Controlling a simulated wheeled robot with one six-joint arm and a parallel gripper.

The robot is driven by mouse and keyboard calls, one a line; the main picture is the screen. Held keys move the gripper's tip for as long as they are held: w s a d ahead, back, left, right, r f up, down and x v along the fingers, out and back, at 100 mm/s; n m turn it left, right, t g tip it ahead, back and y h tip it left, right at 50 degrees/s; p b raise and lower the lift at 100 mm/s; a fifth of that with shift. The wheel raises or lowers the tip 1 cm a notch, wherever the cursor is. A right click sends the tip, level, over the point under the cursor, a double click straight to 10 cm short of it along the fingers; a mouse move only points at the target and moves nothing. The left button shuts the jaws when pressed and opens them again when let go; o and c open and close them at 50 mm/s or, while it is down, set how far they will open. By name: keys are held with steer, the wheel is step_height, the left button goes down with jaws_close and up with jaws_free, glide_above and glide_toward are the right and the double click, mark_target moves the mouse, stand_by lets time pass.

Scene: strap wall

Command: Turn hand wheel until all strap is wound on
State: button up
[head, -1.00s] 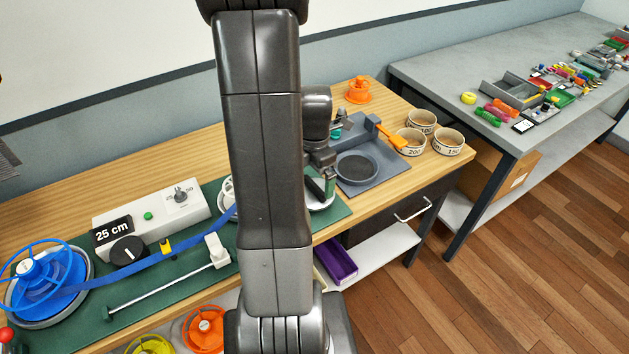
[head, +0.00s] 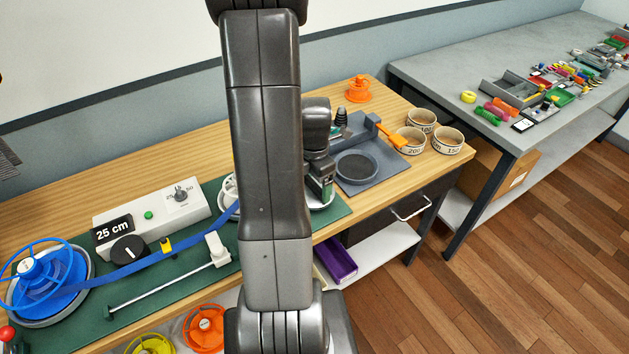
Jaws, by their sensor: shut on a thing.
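A blue reel (head: 48,283) with a ring-shaped top lies on a grey round base at the left of the green board. Blue strap (head: 135,266) runs from it, past a yellow clip, up to the right and behind my arm. A pale round part (head: 229,197) shows at the left edge of my arm, and its rim shows again at the right. My gripper (head: 324,192) is low over that right rim, partly covered by my arm. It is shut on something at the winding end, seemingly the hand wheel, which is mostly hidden.
A white box (head: 152,222) with a "25 cm" label, dial and green button stands behind the strap. A thin rod (head: 165,285) lies in front. A grey tray (head: 372,150) and several bowls (head: 447,141) are to the right. Orange (head: 203,329) and yellow reels sit below.

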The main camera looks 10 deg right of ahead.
steer(key=shift+m, duration=0.3)
